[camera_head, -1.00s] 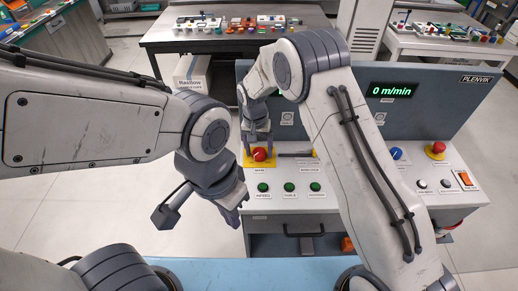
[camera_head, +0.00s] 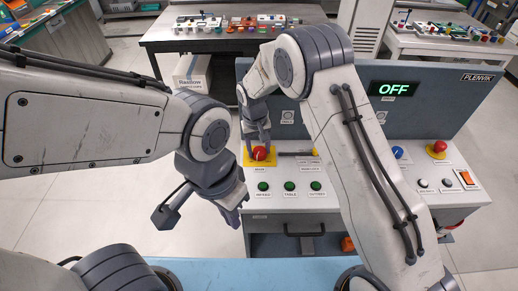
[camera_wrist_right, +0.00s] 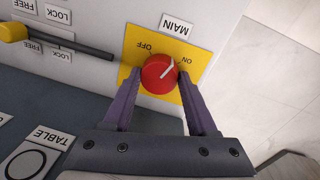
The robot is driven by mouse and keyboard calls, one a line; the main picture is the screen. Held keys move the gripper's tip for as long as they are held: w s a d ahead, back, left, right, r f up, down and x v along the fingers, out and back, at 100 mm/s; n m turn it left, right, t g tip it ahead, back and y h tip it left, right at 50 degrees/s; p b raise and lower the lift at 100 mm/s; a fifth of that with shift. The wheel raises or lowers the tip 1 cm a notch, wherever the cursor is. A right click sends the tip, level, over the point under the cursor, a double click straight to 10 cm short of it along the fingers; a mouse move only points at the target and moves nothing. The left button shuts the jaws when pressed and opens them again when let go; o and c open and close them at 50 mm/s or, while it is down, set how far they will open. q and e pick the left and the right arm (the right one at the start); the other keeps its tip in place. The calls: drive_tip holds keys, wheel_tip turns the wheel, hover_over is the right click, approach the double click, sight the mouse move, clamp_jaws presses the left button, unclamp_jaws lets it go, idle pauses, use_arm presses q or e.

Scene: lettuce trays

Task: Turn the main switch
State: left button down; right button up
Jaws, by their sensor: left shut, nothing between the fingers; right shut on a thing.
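The main switch is a red round knob (camera_wrist_right: 159,76) on a yellow plate (camera_wrist_right: 136,42) labelled MAIN, with OFF and ON marks. Its white pointer line leans toward the ON side in the right wrist view. In the head view the red knob (camera_head: 260,153) sits at the left of the console top. My right gripper (camera_wrist_right: 158,72) is shut on the knob, one finger on each side; in the head view it comes down from above. My left gripper (camera_head: 235,213) is shut and empty, in front of the console's left edge, apart from the switch.
The console (camera_head: 456,200) has a display (camera_head: 393,89) reading OFF. Green buttons (camera_head: 289,186) sit in front of the switch. A dark lever (camera_head: 296,154) lies right of it, and a second red knob (camera_head: 439,147) is far right. My right arm covers the console's middle.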

sight(259, 153)
drive_tip(key=n, duration=1.3)
drive_tip(key=shift+s+d+t+y, duration=0.1)
drive_tip(key=shift+t+y, duration=0.2)
idle(0.4)
drive_tip(key=o, duration=1.4)
drive_tip(key=shift+c, duration=0.2)
wheel_tip(259, 153, up, 10)
drive_tip(key=b, duration=0.1)
drive_tip(key=shift+s+r+b, duration=0.25)
drive_tip(key=shift+s+b, duration=0.15)
